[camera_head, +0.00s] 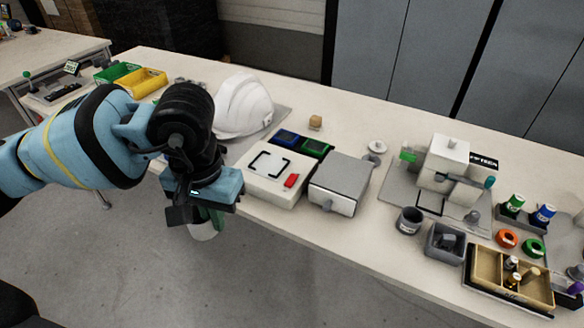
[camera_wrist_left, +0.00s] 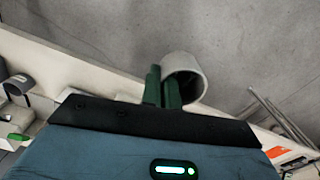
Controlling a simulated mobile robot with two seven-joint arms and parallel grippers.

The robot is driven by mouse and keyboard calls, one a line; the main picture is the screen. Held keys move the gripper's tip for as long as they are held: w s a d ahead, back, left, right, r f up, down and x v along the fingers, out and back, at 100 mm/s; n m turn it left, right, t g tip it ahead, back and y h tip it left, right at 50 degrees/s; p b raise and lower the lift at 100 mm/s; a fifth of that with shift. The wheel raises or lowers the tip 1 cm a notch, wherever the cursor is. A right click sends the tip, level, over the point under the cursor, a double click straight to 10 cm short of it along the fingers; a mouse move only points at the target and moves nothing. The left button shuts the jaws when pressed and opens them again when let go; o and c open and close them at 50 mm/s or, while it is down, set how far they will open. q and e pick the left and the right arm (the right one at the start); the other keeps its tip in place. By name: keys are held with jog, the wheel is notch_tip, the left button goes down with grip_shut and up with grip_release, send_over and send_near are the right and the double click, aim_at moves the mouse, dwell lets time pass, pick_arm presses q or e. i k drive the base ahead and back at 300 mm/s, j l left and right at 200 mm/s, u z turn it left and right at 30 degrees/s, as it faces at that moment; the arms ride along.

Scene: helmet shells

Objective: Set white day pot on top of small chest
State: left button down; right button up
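The white day pot (camera_head: 202,232) hangs below my left gripper (camera_head: 207,212), beyond the table's front edge with grey floor behind it. In the left wrist view, the green fingers (camera_wrist_left: 163,90) are close together at the left rim of the pot (camera_wrist_left: 183,76), shut on its wall. The small chest (camera_head: 341,182), a grey box with a pale front, stands on the table to the right of the gripper. Its top looks bare. My right gripper is not in view.
A white box with a red piece (camera_head: 268,182) lies between gripper and chest. A white helmet shell (camera_head: 242,106) stands behind. A white machine (camera_head: 444,163), a dark cup (camera_head: 409,220), a grey bin (camera_head: 445,243) and a wooden tray (camera_head: 512,283) are to the right.

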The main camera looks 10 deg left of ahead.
aim_at(343, 173)
jog(key=i+l+u, duration=0.2)
jog(key=i+l, duration=0.5)
jog(key=l, duration=0.2)
